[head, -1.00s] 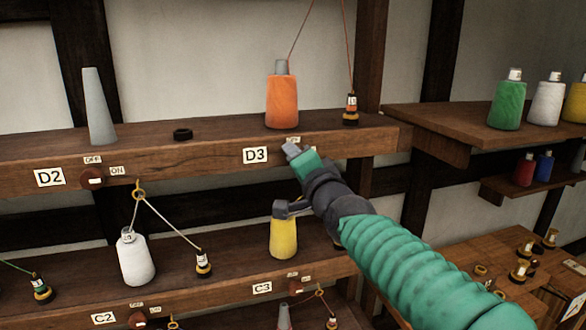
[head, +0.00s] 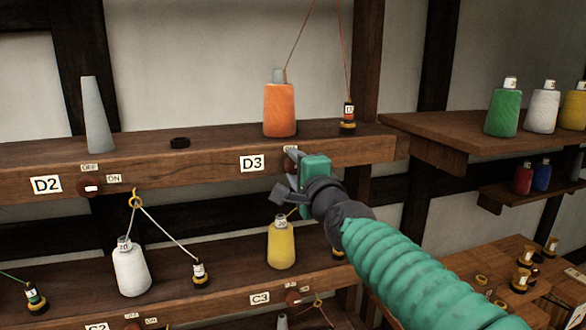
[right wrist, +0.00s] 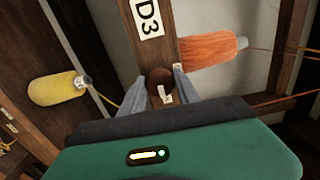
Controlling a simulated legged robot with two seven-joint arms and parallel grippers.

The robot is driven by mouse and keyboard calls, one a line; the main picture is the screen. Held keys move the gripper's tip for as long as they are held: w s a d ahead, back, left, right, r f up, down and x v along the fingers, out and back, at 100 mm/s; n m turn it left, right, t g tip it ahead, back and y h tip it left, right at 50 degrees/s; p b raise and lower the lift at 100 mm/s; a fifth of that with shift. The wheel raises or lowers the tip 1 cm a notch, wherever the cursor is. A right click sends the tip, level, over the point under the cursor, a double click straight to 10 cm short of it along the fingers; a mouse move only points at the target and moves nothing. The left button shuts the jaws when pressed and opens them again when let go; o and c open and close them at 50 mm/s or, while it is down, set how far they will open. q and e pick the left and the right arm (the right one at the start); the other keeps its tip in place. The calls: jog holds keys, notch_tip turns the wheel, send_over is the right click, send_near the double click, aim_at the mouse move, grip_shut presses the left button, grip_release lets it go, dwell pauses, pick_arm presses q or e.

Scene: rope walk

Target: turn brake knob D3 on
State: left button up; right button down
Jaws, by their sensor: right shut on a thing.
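The D3 label (head: 251,163) is on the front edge of the upper shelf (head: 215,160); it also shows in the right wrist view (right wrist: 148,18). Brake knob D3 (right wrist: 160,82) is a round brown knob with a pale bar on its face. In the head view the knob (head: 289,164) is mostly hidden by my gripper. My right gripper (head: 290,178) is at the knob, and in the right wrist view its two grey fingers (right wrist: 163,90) lie on either side of it, shut on it. An orange cone (head: 279,110) stands on the shelf above. My left gripper is not in view.
Knob D2 (head: 90,188) sits at left with OFF and ON labels. A yellow cone (head: 281,245) stands on the lower shelf just below my right gripper. A white cone (head: 131,270) stands further left. A side shelf (head: 450,130) holds several cones at right.

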jog(key=shift+f, duration=0.25)
jog(key=c, duration=1.2)
grip_release()
jog(key=shift+c, duration=0.2)
jog(key=shift+o, duration=1.2)
jog(key=shift+s, duration=0.1)
jog(key=shift+o, duration=0.4)
jog(key=shift+s+d+r, duration=0.1)
jog(key=shift+d+r, duration=0.05)
jog(key=shift+d, duration=0.05)
jog(key=b+v, duration=0.7)
jog(key=v, duration=0.9)
jog(key=shift+s, duration=0.4)
